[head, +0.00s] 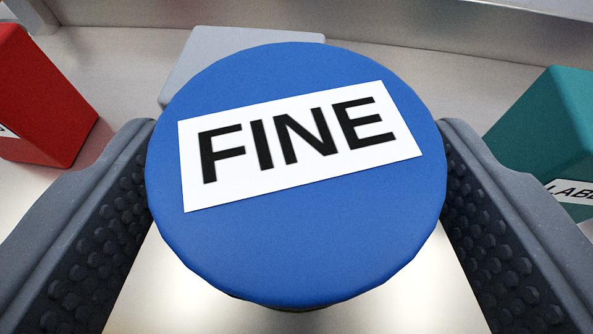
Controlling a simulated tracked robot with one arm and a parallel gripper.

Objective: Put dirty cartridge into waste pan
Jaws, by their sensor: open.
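A round blue-topped thing (300,235) with a white label reading FINE fills the middle of the head view. I cannot tell whether it is the dirty cartridge. My gripper (298,130) is open, with one dark ridged finger on the left of the blue top and one on the right. Both fingers look very close to its sides; I cannot tell whether they touch. The sides and base of the blue-topped thing are mostly hidden under its top. I see nothing that I can identify as the waste pan.
A red block-like thing (40,100) stands at the left. A teal one (545,130) with a partly seen label stands at the right. A pale grey thing (220,50) is partly hidden behind the blue top. A metal wall (400,30) runs along the back.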

